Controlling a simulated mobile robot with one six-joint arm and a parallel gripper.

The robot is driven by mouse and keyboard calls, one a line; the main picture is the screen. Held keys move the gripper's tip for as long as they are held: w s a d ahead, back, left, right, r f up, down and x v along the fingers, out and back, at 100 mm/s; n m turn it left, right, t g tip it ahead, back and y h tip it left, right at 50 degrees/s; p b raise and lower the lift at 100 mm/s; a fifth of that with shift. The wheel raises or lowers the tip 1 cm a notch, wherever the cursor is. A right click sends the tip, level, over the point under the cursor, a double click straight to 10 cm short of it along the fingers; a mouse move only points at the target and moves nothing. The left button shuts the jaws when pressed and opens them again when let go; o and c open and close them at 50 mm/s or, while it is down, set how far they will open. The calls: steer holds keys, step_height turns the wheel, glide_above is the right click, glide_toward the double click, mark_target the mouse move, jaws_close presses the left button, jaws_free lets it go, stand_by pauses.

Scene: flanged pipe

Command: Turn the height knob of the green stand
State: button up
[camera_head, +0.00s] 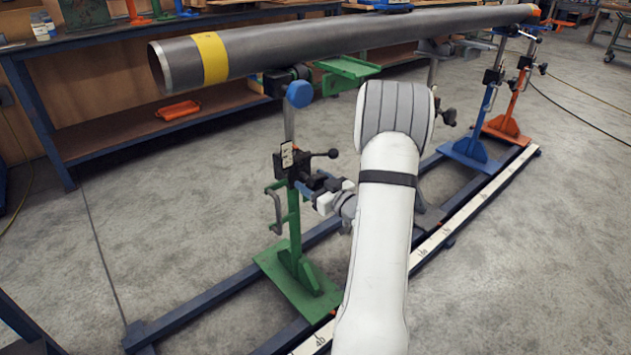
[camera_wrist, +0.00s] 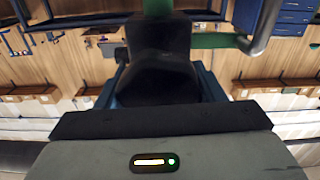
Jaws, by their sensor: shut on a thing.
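The green stand (camera_head: 293,228) stands upright at the left end of the floor rail in the head view, with a black clamp block partway up its post. My gripper (camera_head: 308,187) reaches the stand from the right at the height of that block. In the wrist view, a dark rounded knob (camera_wrist: 160,58) fills the space between the blue fingers of my gripper (camera_wrist: 162,85), which are shut on it. A green part of the stand (camera_wrist: 217,40) shows behind the knob. In the head view the knob is mostly hidden by the gripper.
A long grey pipe (camera_head: 340,38) with a yellow band lies above, across the stands. A black ball-ended lever (camera_head: 332,153) sticks out just above my gripper. Blue (camera_head: 470,148) and orange (camera_head: 507,122) stands are farther along the rail. A workbench (camera_head: 110,142) is behind.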

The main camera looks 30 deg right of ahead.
steer(key=shift+d+r+m, duration=0.1)
steer(key=shift+m, duration=0.2)
steer(key=m+p, duration=0.3)
steer(key=shift+r+m+p, duration=0.15)
steer(key=shift+m+p, duration=0.15)
steer(key=shift+p, duration=0.05)
steer(key=m+p, duration=0.5)
steer(key=m, duration=0.1)
steer(key=shift+d, duration=0.1)
steer(key=m+p, duration=0.4)
steer(key=m, duration=0.2)
steer(key=shift+m, duration=0.3)
steer(key=m+p, duration=0.1)
steer(key=m, duration=0.1)
steer(key=m+p, duration=0.2)
steer(key=shift+f+m, duration=0.4)
steer(key=o, duration=1)
